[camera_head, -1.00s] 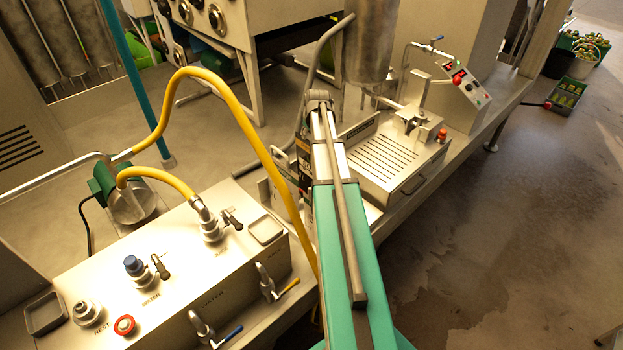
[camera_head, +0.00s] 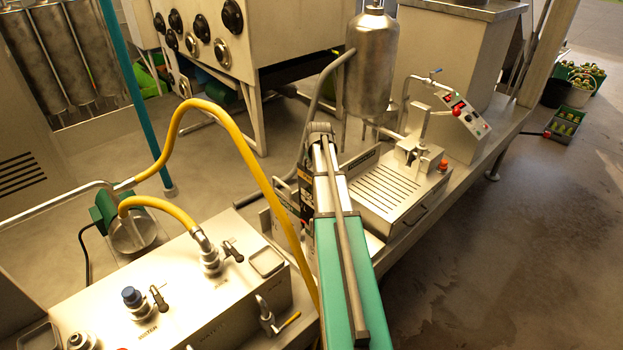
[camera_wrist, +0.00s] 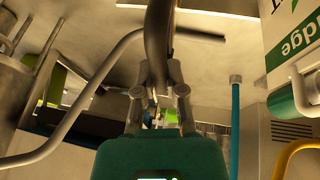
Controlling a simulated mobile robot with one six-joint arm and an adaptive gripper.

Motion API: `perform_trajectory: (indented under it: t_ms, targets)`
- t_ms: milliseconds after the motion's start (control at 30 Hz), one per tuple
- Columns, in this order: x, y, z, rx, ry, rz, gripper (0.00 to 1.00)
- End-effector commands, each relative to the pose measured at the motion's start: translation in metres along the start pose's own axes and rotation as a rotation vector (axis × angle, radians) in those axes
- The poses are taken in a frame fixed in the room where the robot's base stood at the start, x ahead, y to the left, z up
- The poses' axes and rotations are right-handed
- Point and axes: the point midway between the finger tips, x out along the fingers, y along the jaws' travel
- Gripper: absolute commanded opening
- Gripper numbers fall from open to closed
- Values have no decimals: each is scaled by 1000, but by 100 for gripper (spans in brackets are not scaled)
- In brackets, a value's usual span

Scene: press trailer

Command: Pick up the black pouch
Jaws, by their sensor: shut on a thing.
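In the wrist view, my gripper (camera_wrist: 160,72) is shut, its two fingers on either side of a dark, narrow thing that looks like the black pouch (camera_wrist: 158,38) seen nearly edge-on. The pouch runs up from the fingertips to the top edge of the picture. In the head view, my arm reaches away from the camera toward the middle of the bench, and its own links hide the gripper and the pouch.
A slotted press tray (camera_head: 388,190) stands right of my arm, below a steel cylinder (camera_head: 369,75). A yellow hose (camera_head: 235,125) arches close on the left, above a valve box (camera_head: 190,285). Labelled dark items (camera_head: 307,185) stand beside the arm.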

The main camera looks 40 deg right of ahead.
Motion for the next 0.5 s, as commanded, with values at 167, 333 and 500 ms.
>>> perform_trajectory:
  t_ms: [167,333,500]
  targets:
    - [-5,1,-2,0,0,0,0]
    - [-14,3,-6,0,0,0,0]
    - [-28,6,-12,0,0,0,0]
